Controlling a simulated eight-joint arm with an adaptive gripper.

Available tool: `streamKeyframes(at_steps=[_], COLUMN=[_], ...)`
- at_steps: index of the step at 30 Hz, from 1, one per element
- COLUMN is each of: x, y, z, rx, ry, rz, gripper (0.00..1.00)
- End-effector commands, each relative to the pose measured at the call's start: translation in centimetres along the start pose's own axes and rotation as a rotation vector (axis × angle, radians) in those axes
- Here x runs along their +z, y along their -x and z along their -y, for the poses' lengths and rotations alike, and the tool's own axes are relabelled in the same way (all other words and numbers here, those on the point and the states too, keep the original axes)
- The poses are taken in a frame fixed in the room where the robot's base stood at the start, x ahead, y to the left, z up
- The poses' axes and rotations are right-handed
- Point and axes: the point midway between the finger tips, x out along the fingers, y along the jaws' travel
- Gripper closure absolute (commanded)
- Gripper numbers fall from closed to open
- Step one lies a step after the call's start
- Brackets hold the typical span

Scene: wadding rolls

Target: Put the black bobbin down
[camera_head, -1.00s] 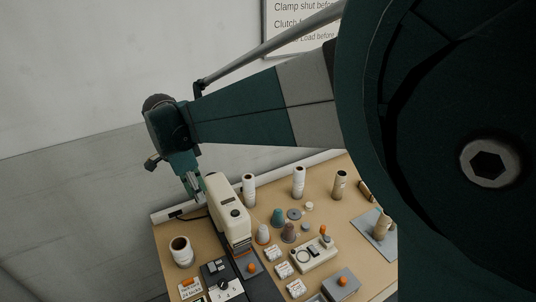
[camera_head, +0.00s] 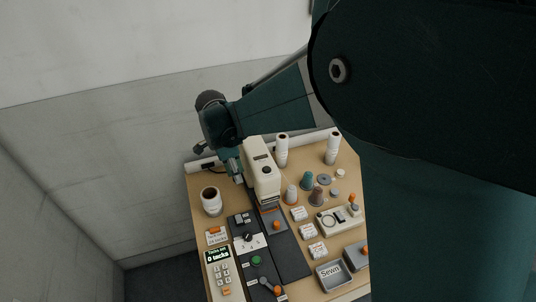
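My gripper (camera_head: 238,177) points down behind and left of the cream stitching machine (camera_head: 262,175), close to its back end. It is small and dark here, so I cannot tell whether its fingers are open or shut or hold anything. I cannot make out a black bobbin anywhere; it may be hidden by my gripper, the machine or my arm. A white roll with a brown core (camera_head: 211,203) stands at the table's left, to the left of and nearer than my gripper.
My arm covers the right side. White rolls (camera_head: 281,150) stand at the back. Coloured cones, including a teal one (camera_head: 307,181), stand right of the machine. A black control box (camera_head: 246,232), a keypad (camera_head: 221,273) and a grey "Sewn" tray (camera_head: 334,276) fill the front.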

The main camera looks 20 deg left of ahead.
Motion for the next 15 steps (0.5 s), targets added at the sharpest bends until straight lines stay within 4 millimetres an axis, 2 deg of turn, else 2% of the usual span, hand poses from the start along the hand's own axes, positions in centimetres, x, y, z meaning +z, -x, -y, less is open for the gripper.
streamKeyframes(at_steps=[1,9,15], x=[0.2,0.9,1.4], y=[-1.1,-6.2,-9.1], z=[0.0,0.0,0.0], rx=[0.0,0.0,0.0], ry=[0.0,0.0,0.0], rz=[0.0,0.0,0.0], gripper=[0.86,0.86,0.86])
